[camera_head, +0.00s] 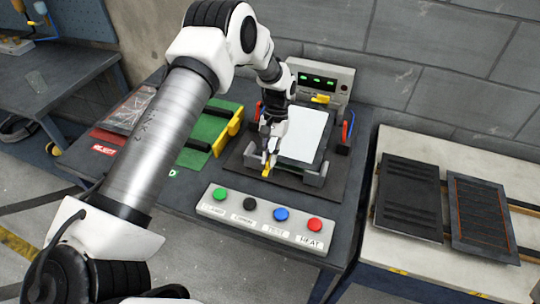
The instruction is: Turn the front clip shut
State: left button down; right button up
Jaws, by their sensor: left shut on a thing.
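The front clip (266,172) is a small yellow piece at the front left of the black fixture on the table. My left gripper (269,158) reaches down onto it from above and is shut on it. The gripper hides part of the clip, so I cannot tell its exact turn. A pale flat panel (304,133) lies in the fixture (328,188), just right of the gripper. Another yellow piece (320,99) shows at the back of the fixture. My right gripper is not in view.
A button box with green, black, blue and red (314,225) buttons stands in front of the fixture. A grey box with green displays (318,80) stands behind. A green tray (208,135) with a yellow edge lies left. Dark panels (408,197) lie on the right table.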

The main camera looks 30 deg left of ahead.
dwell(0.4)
pick_arm(q)
jog(key=c, duration=1.2)
grip_release()
jog(key=shift+c, duration=0.2)
jog(key=v, duration=0.8)
